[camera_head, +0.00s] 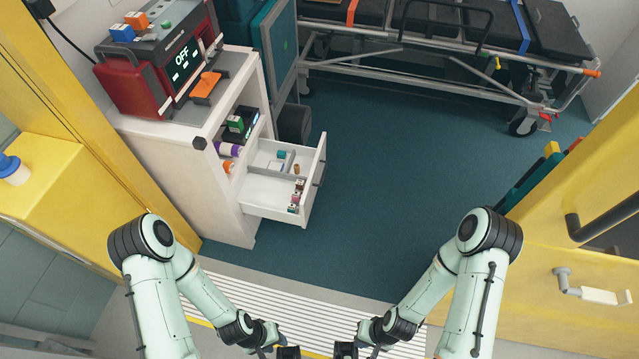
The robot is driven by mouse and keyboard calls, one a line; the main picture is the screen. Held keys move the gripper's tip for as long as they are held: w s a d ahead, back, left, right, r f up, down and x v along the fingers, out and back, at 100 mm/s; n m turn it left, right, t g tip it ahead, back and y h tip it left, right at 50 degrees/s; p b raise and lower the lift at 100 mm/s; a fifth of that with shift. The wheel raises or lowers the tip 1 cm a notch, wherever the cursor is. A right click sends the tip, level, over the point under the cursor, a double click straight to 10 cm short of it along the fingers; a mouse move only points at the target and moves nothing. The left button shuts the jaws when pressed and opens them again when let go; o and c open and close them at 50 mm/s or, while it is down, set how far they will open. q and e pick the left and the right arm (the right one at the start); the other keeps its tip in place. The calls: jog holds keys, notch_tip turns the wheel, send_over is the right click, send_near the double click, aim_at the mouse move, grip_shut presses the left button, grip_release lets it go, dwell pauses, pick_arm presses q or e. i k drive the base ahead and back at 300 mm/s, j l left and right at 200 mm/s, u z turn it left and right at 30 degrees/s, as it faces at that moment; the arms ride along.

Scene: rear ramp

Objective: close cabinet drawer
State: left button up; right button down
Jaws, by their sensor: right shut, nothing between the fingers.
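The white cabinet (180,170) stands left of centre, against the yellow doorway side. Its lower drawer (311,192) is pulled out toward the right, and small vials and packets lie inside. Above the drawer is an open shelf with a purple-and-white roll and small boxes. My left gripper (287,352) and my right gripper (346,350) are at the bottom edge, near each other, well below the drawer and apart from it. The left one's fingers are cut off by the frame. The right one is shut and empty.
A red monitor reading OFF (180,62) stands on the cabinet. A stretcher (440,45) is at the back. The dark green floor (400,170) right of the drawer is clear. A ribbed metal step (270,305) lies in front. Yellow door panels (570,220) bound the right.

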aim_at(258, 190)
jog(key=i+j, duration=0.25)
jog(key=i, duration=0.2)
jog(key=i+j, duration=0.3)
jog(key=i+u, duration=0.05)
jog(key=i, duration=0.05)
